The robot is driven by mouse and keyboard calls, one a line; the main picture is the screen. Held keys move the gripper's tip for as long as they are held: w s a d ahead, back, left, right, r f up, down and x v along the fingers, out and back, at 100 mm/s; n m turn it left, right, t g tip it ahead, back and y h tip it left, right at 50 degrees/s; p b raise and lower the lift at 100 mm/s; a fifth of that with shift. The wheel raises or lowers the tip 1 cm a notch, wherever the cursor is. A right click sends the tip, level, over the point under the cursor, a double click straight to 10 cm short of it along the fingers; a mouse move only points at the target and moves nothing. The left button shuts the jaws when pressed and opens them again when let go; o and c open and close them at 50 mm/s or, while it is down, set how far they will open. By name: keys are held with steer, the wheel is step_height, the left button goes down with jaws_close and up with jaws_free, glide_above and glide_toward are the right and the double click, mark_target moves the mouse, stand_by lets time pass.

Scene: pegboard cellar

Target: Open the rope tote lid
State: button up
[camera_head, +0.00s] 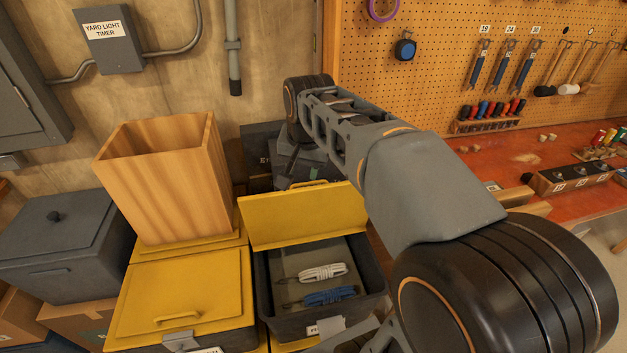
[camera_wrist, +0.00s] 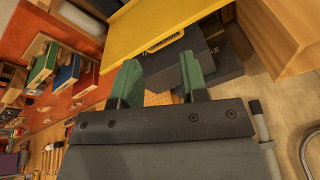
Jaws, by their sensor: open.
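The rope tote (camera_head: 262,290) is a dark box at the lower middle of the head view. Its yellow lid (camera_head: 300,215) stands raised along the back edge, so the inside shows. A white rope bundle (camera_head: 323,273) and a blue rope bundle (camera_head: 329,297) lie inside. In the wrist view the yellow lid (camera_wrist: 150,30) crosses the top, with its handle (camera_wrist: 165,41) just beyond my fingertips. My gripper (camera_wrist: 160,75) is open, its green fingers apart with nothing between them. In the head view my gripper is mostly hidden behind the raised lid and arm.
Left of the rope tote is another yellow-lidded tote (camera_head: 185,290), shut, with an open wooden box (camera_head: 165,180) behind it. A grey lidded bin (camera_head: 65,240) stands further left. A red workbench (camera_head: 510,165) lies right, below the pegboard (camera_head: 440,50).

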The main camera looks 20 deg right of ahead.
steer(key=w+d+f+m+g+b, duration=0.2)
steer(key=w+d+f+m, duration=0.2)
steer(key=w+d+m, duration=0.4)
steer(key=w+d+f+m+g+b, duration=0.2)
steer(key=w+d+f+m, duration=0.3)
steer(key=w, duration=0.6)
steer(key=shift+m, duration=0.4)
steer(key=f, duration=0.3)
steer(key=f+b, duration=0.1)
steer(key=f, duration=0.3)
steer(key=a+f, duration=0.1)
steer(key=f, duration=0.2)
steer(key=shift+s+a+f+b, duration=0.1)
steer(key=shift+s+f+b, duration=0.15)
steer(key=shift+s+b, duration=0.15)
steer(key=shift+f, duration=1.05)
steer(key=shift+c, duration=0.5)
jaws_close()
